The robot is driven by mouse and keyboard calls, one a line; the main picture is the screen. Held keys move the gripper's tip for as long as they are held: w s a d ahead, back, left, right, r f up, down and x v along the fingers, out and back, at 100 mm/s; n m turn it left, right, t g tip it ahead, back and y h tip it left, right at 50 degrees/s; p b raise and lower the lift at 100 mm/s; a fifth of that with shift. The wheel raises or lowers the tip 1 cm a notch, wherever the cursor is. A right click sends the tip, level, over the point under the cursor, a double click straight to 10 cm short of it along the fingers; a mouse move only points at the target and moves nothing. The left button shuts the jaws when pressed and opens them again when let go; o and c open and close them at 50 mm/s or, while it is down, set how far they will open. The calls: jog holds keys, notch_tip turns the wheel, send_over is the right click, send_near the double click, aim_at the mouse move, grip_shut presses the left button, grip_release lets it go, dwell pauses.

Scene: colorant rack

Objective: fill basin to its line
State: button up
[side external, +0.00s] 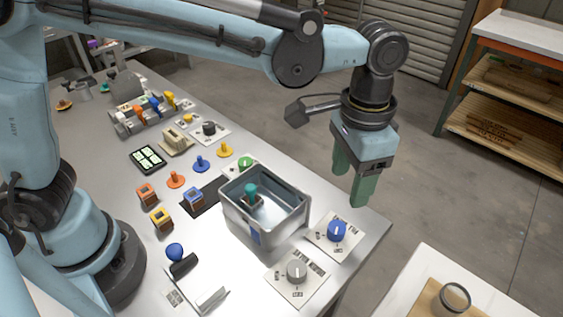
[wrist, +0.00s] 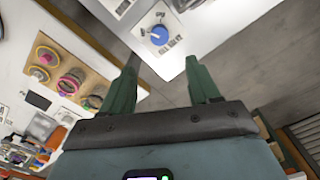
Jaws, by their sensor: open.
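I cannot make out a water level or fill line. A blue knob (side external: 336,230) on a white plate sits right of the basin; it also shows at the top of the wrist view (wrist: 159,36). A grey knob (side external: 296,269) is in front of it. My gripper (side external: 350,190), with green fingers, is open and empty, up above the bench's right edge, apart from the knobs. Its fingertips (wrist: 162,68) show nothing between them.
A green knob (side external: 245,163) is partly hidden behind the basin. Orange, blue and yellow pegs (side external: 201,163) and small coloured blocks (side external: 162,218) stand left of it. A white table (side external: 412,285) with a ring (side external: 455,297) is at lower right. Open floor lies beyond the bench.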

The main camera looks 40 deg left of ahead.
aim_at(338, 226)
dwell(0.3)
notch_tip(338, 226, down, 12)
jog(key=n, duration=0.4)
jog(key=shift+s+a+f, duration=0.1)
dwell(0.4)
jog(key=c, duration=1)
jog(key=shift+n, duration=2.3)
jog(key=shift+c, duration=0.2)
jog(key=o, duration=1)
